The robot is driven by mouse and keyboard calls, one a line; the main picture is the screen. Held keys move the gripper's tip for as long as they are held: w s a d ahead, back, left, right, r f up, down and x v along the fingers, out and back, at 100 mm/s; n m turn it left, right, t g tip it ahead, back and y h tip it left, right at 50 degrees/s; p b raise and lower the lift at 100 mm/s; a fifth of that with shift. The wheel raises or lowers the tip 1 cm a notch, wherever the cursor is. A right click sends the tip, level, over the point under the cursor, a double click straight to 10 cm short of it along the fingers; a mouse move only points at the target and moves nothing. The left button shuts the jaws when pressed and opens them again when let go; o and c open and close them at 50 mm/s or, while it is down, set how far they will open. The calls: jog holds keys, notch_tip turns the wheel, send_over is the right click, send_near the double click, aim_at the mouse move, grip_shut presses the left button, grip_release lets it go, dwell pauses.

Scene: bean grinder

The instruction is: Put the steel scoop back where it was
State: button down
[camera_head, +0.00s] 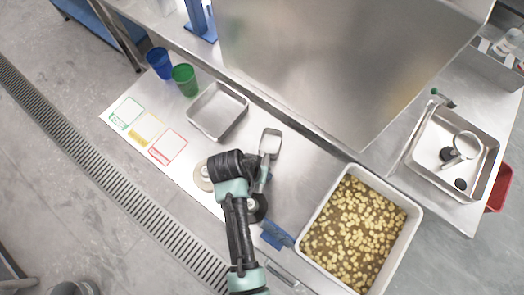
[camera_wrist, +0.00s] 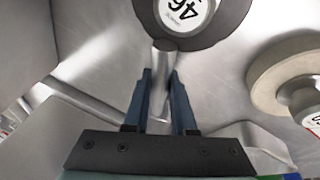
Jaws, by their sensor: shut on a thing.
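The steel scoop (camera_head: 271,142) has a squarish steel bowl and a handle. My gripper (camera_head: 263,181) is shut on its handle, in the middle of the steel counter, with the bowl pointing away from my arm. In the wrist view, the grey handle (camera_wrist: 157,92) runs between the two blue fingers of my gripper (camera_wrist: 160,85). The scoop's bowl is not clearly seen there. I cannot tell how high the scoop is above the counter.
A black-rimmed disc (camera_head: 257,207) and a beige disc (camera_head: 202,176) lie beside my arm. An empty steel tray (camera_head: 239,96) is up-left of the scoop; a large white-rimmed bin (camera_head: 413,230) of yellowish pieces is lower right. Cups (camera_head: 185,80) and colour-framed cards (camera_head: 168,146) are left.

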jog(key=shift+f, duration=0.1)
jog(key=c, duration=0.7)
grip_release()
jog(key=shift+c, duration=0.2)
